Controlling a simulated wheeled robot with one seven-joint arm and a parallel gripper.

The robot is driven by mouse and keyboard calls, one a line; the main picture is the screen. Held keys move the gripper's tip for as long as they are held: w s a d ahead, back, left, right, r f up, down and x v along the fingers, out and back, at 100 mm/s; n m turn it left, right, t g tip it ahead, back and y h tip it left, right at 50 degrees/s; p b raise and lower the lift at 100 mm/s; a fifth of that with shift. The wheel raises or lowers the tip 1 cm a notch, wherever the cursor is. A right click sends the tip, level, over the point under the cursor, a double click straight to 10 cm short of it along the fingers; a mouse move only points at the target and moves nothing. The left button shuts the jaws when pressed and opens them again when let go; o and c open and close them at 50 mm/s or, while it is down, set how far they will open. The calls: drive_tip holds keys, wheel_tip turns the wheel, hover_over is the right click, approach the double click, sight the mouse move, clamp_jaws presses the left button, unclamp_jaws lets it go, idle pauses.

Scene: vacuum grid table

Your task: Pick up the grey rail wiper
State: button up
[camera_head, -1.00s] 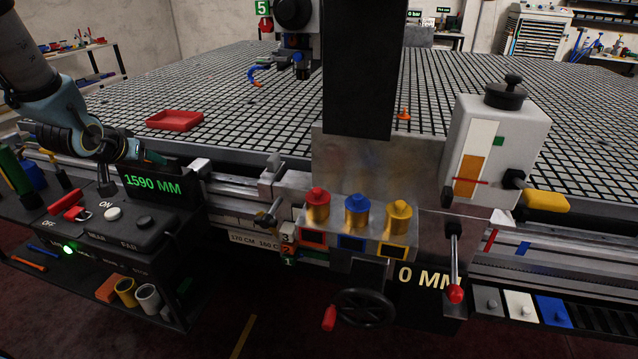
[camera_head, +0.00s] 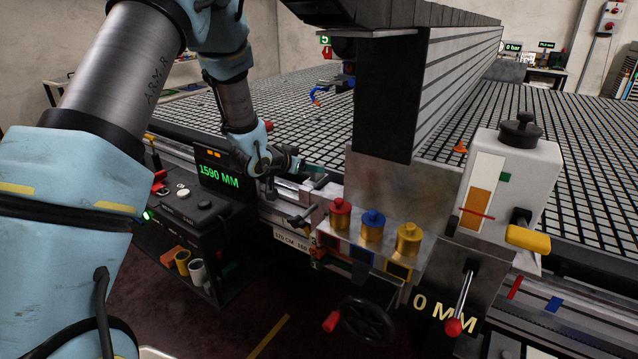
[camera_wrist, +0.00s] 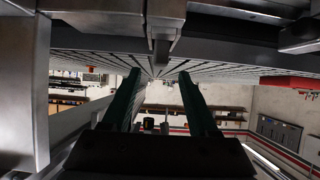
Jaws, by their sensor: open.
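A grey block on the rail (camera_head: 325,192), left of the three coloured caps, looks like the grey rail wiper; its outline is partly hidden by my gripper and I cannot be sure of it. My gripper (camera_head: 318,176) is at the rail in the head view, just above and left of this block. A grey metal piece (camera_wrist: 164,22) hangs in front of and above the fingertips there. I cannot tell whether the fingers touch it.
Red, blue and gold caps (camera_head: 372,226) sit on a grey box to the right. A large dark gantry beam (camera_head: 388,95) rises behind. The gridded table (camera_head: 560,150) extends behind the rail.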

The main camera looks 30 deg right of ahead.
drive_tip(key=shift+p+x, duration=1.1)
drive_tip(key=shift+x, duration=1.65)
drive_tip(key=shift+c, duration=0.3)
clamp_jaws()
